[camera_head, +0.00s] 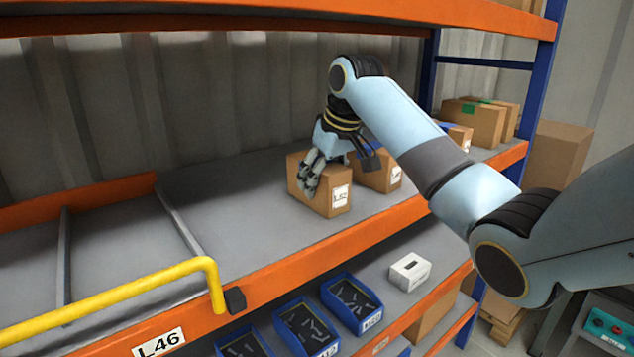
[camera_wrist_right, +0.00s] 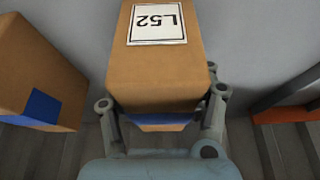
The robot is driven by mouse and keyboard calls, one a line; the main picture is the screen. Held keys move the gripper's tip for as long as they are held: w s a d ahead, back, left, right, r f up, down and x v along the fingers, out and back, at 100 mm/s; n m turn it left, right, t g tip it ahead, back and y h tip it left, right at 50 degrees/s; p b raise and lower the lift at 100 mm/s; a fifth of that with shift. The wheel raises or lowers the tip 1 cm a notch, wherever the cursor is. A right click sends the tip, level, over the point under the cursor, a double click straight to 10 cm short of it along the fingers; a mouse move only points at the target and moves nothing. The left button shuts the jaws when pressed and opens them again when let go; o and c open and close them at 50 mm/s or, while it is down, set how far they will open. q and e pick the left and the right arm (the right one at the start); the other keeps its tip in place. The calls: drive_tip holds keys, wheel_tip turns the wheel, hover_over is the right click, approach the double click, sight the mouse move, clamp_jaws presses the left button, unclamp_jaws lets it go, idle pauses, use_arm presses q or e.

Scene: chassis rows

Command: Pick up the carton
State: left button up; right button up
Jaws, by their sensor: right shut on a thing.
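A brown carton (camera_head: 305,201) with a white label sits at the shelf's front part, under my right gripper (camera_head: 314,182). The right gripper is shut on this carton, its fingers on the sides. In the right wrist view the same carton (camera_wrist_right: 158,75) fills the middle between the fingers (camera_wrist_right: 160,108), and its label reads L52. A strip of blue shows on its near lower edge there. The carton looks upright; I cannot tell whether its base touches the shelf. My left gripper is not in view.
Another carton (camera_head: 374,180) stands close behind on the right; one with a blue patch (camera_wrist_right: 36,75) shows in the wrist view. More cartons (camera_head: 473,122) stand farther right. The grey shelf (camera_head: 235,185) is clear to the left. A yellow rail (camera_head: 110,298) runs at the front left.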

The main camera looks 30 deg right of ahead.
drive_tip(key=shift+r, duration=0.1)
drive_tip(key=shift+c, duration=1)
drive_tip(key=shift+w, duration=0.1)
drive_tip(key=shift+r+b, duration=0.5)
drive_tip(key=shift+r, duration=0.35)
drive_tip(key=shift+b+v, duration=0.55)
drive_tip(key=shift+v, duration=0.35)
drive_tip(key=s+b, duration=0.3)
drive_tip(key=s, duration=1.4)
drive_tip(key=shift+s+d+b, duration=0.25)
drive_tip(key=shift+d+b, duration=0.1)
drive_tip(key=shift+d, duration=0.15)
drive_tip(key=shift+p, duration=0.55)
